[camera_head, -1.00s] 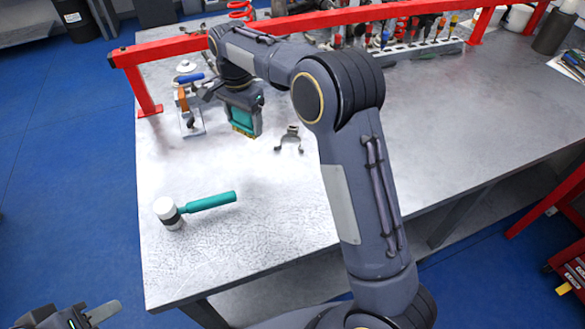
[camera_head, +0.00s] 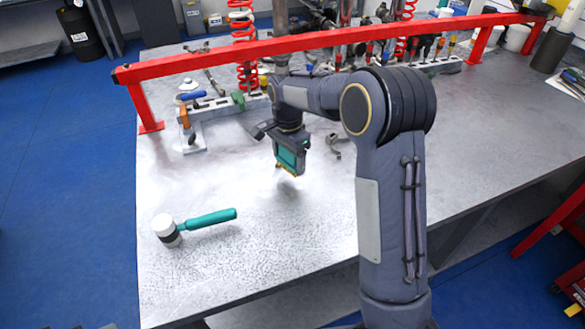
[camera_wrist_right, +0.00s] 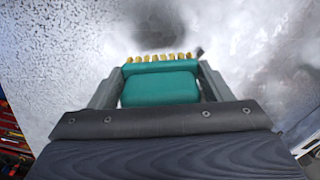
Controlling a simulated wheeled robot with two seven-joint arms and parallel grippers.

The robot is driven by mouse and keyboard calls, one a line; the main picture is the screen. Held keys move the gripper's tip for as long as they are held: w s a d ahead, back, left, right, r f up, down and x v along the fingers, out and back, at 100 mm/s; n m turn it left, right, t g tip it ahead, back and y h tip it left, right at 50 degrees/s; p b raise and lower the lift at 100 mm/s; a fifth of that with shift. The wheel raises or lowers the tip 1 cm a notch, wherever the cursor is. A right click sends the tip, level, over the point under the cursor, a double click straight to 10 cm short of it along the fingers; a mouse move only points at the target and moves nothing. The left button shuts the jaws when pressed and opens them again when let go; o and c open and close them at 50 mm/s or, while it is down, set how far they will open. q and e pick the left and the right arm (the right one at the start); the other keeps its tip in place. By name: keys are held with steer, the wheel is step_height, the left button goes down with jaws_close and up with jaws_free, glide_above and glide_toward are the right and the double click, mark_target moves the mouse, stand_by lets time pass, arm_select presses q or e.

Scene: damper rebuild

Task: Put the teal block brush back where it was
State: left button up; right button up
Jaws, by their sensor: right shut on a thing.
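The teal block brush (camera_head: 287,158) has yellow bristles and is in my right gripper (camera_head: 291,164), over the left-middle part of the workbench. In the right wrist view the teal block (camera_wrist_right: 160,88) sits between the two grey fingers of the right gripper (camera_wrist_right: 162,78), which are shut on its sides. The bristles (camera_wrist_right: 158,58) point away from the palm toward the bench top, with a dark shadow beyond them. I cannot tell whether they touch the bench. Only a sliver of my left gripper (camera_head: 76,327) shows at the bottom left edge; its fingers are cut off.
A mallet (camera_head: 208,219) with teal handle lies on the workbench (camera_head: 235,275) at front left. A small forked metal part (camera_head: 333,146) lies right of the brush. A stand with an orange-and-blue tool (camera_head: 190,110) is at back left. A red rail (camera_head: 330,42) spans the back. The front bench is mostly clear.

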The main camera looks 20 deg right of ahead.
mark_target(293, 169)
steer(key=shift+s+d+f, duration=0.1)
steer(key=shift+d+f, duration=0.1)
steer(key=shift+f, duration=0.05)
steer(key=f, duration=0.3)
steer(key=shift+s+d+f, duration=0.15)
steer(key=shift+s+d, duration=0.05)
steer(key=shift+d, duration=0.1)
steer(key=shift+f, duration=0.25)
steer(key=shift+f, duration=0.15)
steer(key=o, duration=0.7)
steer(key=shift+o, duration=0.2)
